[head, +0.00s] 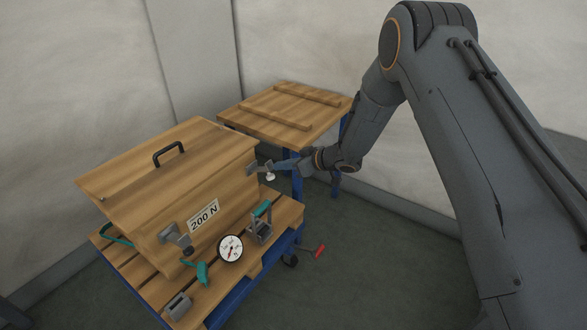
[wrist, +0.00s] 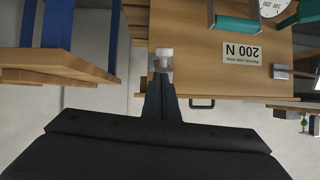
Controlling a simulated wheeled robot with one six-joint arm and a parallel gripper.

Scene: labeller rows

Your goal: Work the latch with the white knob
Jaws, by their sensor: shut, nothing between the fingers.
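A wooden box (head: 130,190) has a grey metal latch (head: 252,168) at the upper right corner of its front. A small white knob (head: 269,177) hangs just below it. In the wrist view, where the scene is upside down, the pale latch part (wrist: 164,52) lies right at the fingertips. My gripper (head: 276,165) reaches in from the right, beside the latch; it also shows in the wrist view (wrist: 160,74). It is shut and empty. I cannot tell whether it touches the latch. A second grey latch (head: 176,238) sits at the front's left end.
The box stands on a slatted bench (head: 150,277). On its front ledge are a dial gauge (head: 231,249) and teal-handled clamps (head: 262,212). The lid has a black handle (head: 168,153). A wooden side table (head: 290,112) stands behind; a red-handled tool (head: 319,251) is at lower right.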

